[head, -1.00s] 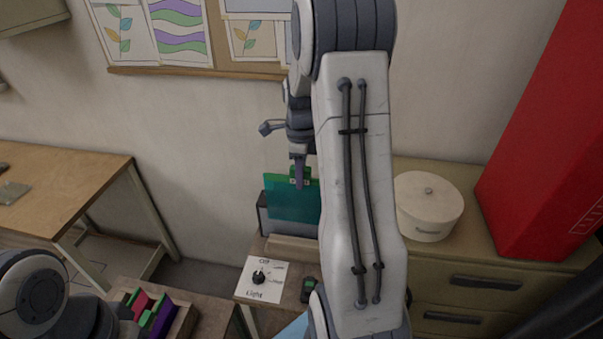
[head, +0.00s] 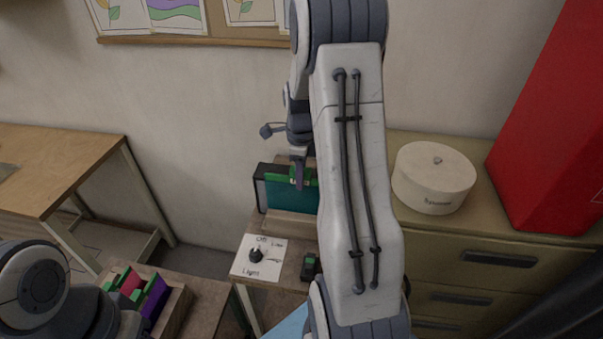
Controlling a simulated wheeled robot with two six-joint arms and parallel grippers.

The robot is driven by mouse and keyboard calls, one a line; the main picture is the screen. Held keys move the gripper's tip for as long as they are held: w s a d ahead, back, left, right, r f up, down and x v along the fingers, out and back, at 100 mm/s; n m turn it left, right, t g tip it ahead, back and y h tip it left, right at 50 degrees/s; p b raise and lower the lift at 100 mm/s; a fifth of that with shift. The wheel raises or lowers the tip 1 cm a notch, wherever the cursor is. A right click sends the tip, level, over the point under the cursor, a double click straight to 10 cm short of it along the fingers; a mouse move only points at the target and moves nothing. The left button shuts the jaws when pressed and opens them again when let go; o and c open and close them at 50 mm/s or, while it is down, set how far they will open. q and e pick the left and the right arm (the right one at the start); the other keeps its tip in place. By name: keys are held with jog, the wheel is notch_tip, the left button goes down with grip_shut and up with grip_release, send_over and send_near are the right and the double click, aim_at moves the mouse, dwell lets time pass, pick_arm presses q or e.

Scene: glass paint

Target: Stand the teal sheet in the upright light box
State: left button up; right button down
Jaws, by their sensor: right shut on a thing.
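The teal sheet (head: 290,196) stands upright at the light box (head: 261,188), a dark-edged upright frame behind a wooden ledge. The sheet's lower edge is hidden behind the ledge, and its right part is hidden by my right arm. My right gripper (head: 298,182) is shut on the green grip at the top of the sheet. I cannot tell whether the sheet touches the bottom of the box. My left arm shows at the lower left; its gripper is not in view.
A wooden rack (head: 172,309) holds several coloured sheets at the lower left. A round white container (head: 433,178) stands on the drawer cabinet (head: 470,262), beside a large red object (head: 551,135).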

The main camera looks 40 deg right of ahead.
jog(key=shift+w+d+f, duration=0.2)
jog(key=shift+d+f, duration=0.1)
jog(key=shift+f, duration=0.1)
dwell(0.8)
jog(key=c, duration=0.6)
grip_release()
jog(key=shift+s, duration=0.1)
jog(key=shift+c, duration=1)
jog(key=shift+r, duration=0.2)
jog(key=shift+o, duration=1)
jog(key=shift+d+r+p, duration=0.25)
jog(key=shift+r+p, duration=0.25)
jog(key=shift+p, duration=0.25)
jog(key=shift+a+r+p, duration=0.2)
jog(key=shift+r+p, duration=0.45)
jog(key=shift+r, duration=0.2)
notch_tip(320, 180, up, 4)
jog(key=p, duration=0.3)
jog(key=shift+a, duration=0.1)
